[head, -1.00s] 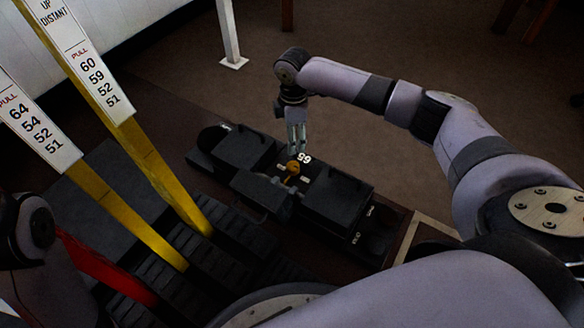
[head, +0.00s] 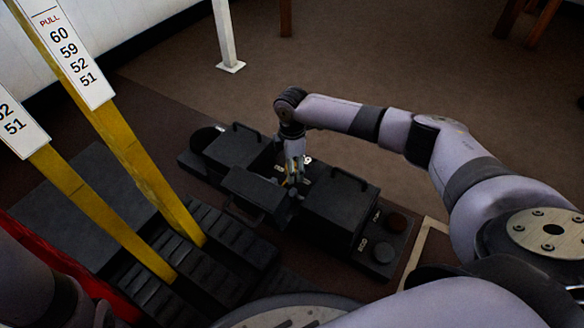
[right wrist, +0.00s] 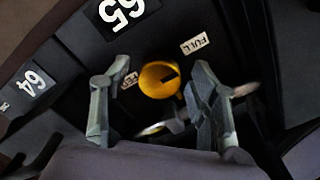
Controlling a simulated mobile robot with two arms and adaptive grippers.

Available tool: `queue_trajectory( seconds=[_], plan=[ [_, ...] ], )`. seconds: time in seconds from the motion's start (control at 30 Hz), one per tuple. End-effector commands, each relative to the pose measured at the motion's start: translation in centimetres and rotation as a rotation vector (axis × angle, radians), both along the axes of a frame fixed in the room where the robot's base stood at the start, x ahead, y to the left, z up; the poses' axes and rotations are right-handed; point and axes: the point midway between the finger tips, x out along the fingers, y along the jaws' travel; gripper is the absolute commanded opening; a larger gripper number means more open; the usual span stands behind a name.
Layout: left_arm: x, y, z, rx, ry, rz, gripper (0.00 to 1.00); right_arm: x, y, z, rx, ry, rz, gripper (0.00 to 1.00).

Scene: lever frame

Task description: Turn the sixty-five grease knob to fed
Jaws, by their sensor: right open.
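The yellow grease knob (right wrist: 158,82) sits on the dark frame beneath the 65 plate (right wrist: 124,12) in the right wrist view. Its dark mark lies on the side toward the FULL label (right wrist: 197,43). Another small label (right wrist: 129,80), hard to read, lies on its left. My right gripper (right wrist: 155,103) is open, with one finger on each side of the knob; contact cannot be told. In the head view the right gripper (head: 293,172) points down into the gap between the dark boxes and mostly hides the knob. My left gripper is not in view.
A plate marked 64 (right wrist: 35,81) lies to the left in the wrist view. Dark boxes (head: 334,205) flank the gap in the head view. Tall yellow levers (head: 150,180) and a red lever (head: 70,265) stand at left. A white post (head: 226,35) stands behind.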

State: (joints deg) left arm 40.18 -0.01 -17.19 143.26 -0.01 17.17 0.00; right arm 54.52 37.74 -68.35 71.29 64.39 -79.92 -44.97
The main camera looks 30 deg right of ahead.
Motion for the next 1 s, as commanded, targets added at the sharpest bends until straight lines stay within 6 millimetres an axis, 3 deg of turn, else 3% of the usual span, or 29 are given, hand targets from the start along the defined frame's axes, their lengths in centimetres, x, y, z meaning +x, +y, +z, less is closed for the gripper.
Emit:
queue_trajectory(
  seconds=[0.2,0.9,1.0],
  plan=[
    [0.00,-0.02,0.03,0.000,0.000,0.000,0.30,0.01,0.02,0.04,0.000,0.000,0.000,0.54],
    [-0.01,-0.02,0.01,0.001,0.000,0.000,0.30,-0.03,0.03,0.03,0.000,0.001,0.000,0.07],
    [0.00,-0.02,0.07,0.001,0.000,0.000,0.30,-0.04,0.03,0.05,0.001,0.002,-0.001,0.06]
  ],
)
